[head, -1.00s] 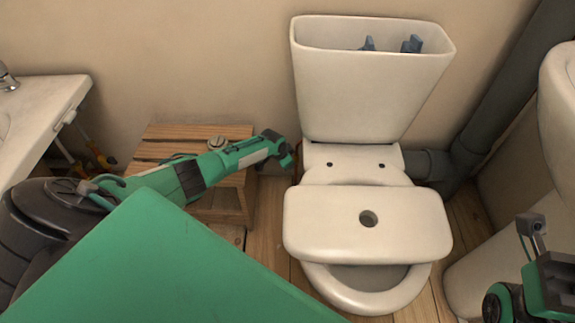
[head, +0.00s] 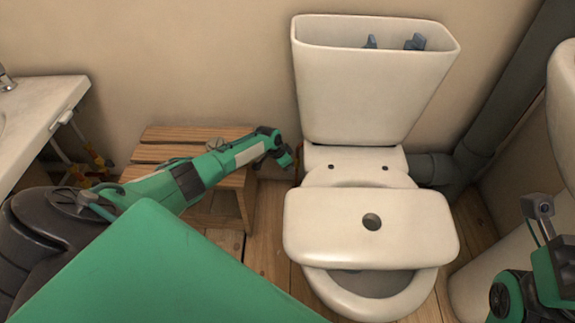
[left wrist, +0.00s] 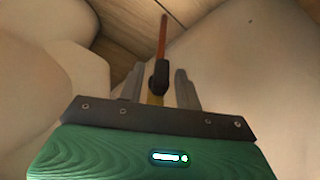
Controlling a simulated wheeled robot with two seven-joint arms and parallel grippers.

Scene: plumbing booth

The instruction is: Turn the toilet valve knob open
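The toilet valve knob (left wrist: 159,77) is small and black in the left wrist view. It sits on a yellowish stem, with a thin red-orange hose (left wrist: 164,35) running away beyond it. My left gripper (left wrist: 159,72) has its two grey fingers apart, one on each side of the knob, with a gap showing on both sides. In the head view my left gripper (head: 292,161) is low beside the left of the toilet (head: 375,90), near the wall, and the knob is mostly hidden there. My right arm shows at the right edge, but its fingers do not show.
A wooden stool (head: 160,153) stands under my left arm. A white lid with a hole (head: 330,225) lies across the toilet bowl. The open tank holds blue fittings (head: 415,42). A sink (head: 45,110) is at left; a grey pipe (head: 505,95) is at right.

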